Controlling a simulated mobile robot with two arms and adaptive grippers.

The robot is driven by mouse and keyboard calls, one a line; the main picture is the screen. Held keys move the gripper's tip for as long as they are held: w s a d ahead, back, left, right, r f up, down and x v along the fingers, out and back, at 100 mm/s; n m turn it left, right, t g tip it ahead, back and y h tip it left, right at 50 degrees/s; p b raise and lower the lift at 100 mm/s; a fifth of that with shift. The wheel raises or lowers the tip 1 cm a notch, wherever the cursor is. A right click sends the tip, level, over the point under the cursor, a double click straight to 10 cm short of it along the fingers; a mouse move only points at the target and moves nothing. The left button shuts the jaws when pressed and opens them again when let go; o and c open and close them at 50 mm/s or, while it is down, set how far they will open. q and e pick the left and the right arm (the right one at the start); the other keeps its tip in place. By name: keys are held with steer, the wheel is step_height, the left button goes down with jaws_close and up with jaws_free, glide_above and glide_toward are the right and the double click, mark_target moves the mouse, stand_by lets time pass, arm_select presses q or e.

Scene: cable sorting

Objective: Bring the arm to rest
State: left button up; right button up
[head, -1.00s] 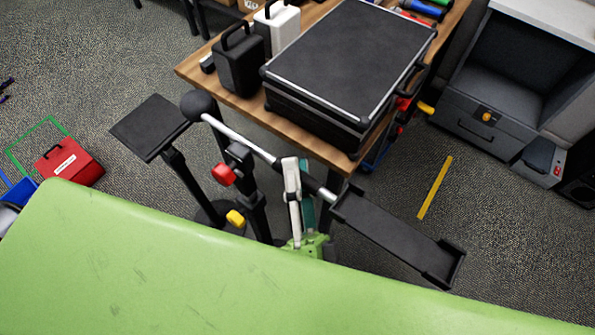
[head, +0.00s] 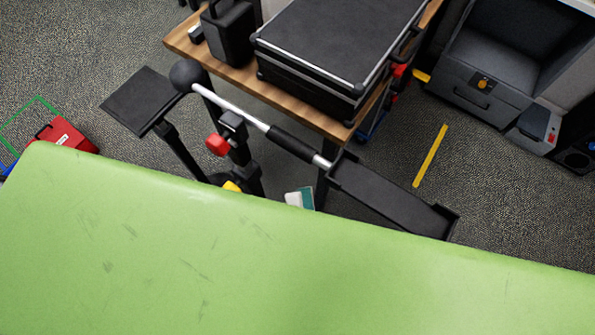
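My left gripper is not in view.
A black stand with a silver bar (head: 235,107) and a long black tray (head: 390,195) stands close behind the tips. Behind it, a wooden table (head: 185,40) holds a black case (head: 335,40). A red box (head: 68,135) and yellow strip (head: 431,156) lie on the carpet.

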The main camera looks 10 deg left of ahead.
steer(key=shift+s+d+f, duration=0.3)
steer(key=shift+s, duration=0.25)
